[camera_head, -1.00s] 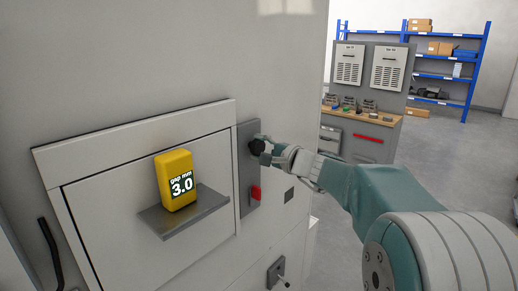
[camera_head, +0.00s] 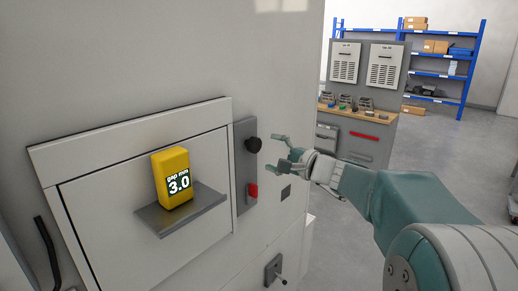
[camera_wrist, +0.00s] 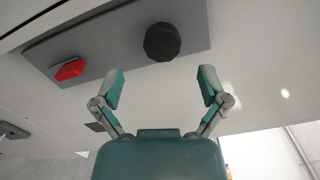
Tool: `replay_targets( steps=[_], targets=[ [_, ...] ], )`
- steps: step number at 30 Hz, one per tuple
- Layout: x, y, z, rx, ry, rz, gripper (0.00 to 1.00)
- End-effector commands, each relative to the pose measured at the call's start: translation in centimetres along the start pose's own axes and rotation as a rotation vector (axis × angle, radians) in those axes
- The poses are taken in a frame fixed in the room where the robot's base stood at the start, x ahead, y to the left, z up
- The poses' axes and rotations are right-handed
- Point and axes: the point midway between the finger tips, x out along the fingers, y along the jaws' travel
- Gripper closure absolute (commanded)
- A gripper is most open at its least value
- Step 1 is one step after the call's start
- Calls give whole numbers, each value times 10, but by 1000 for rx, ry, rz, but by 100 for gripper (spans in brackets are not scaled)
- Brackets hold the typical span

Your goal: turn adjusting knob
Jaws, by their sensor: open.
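The black adjusting knob (camera_head: 253,145) sits at the top of a grey vertical plate (camera_head: 240,185) on the machine front. In the wrist view the knob (camera_wrist: 162,42) lies ahead of the fingers, in line with the gap between them. My gripper (camera_head: 279,152) is open and empty, to the right of the knob and apart from it. Its two spread fingers (camera_wrist: 160,88) show in the wrist view. A yellow gauge (camera_head: 173,178) on a small shelf reads "gap mm 3.0".
A red switch (camera_head: 252,190) sits below the knob on the same plate and also shows in the wrist view (camera_wrist: 69,69). A lever (camera_head: 275,272) sticks out lower down. A workbench (camera_head: 355,120) and blue shelving (camera_head: 440,60) stand farther back.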

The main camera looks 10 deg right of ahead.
Motion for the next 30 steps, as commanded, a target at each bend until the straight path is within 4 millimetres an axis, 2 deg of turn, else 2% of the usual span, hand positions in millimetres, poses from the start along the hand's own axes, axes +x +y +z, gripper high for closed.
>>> replay_targets(
  steps=[3,10,15,26,28,30],
  targets=[
    [-26,0,-1,0,4,-2,7],
    [-58,1,-1,1,2,1,7],
    [-64,1,0,0,-1,1,7],
    [-63,1,0,0,-1,2,7],
    [-62,4,5,-6,-7,15,7],
    [-60,12,18,-28,-24,62,7]
  ],
)
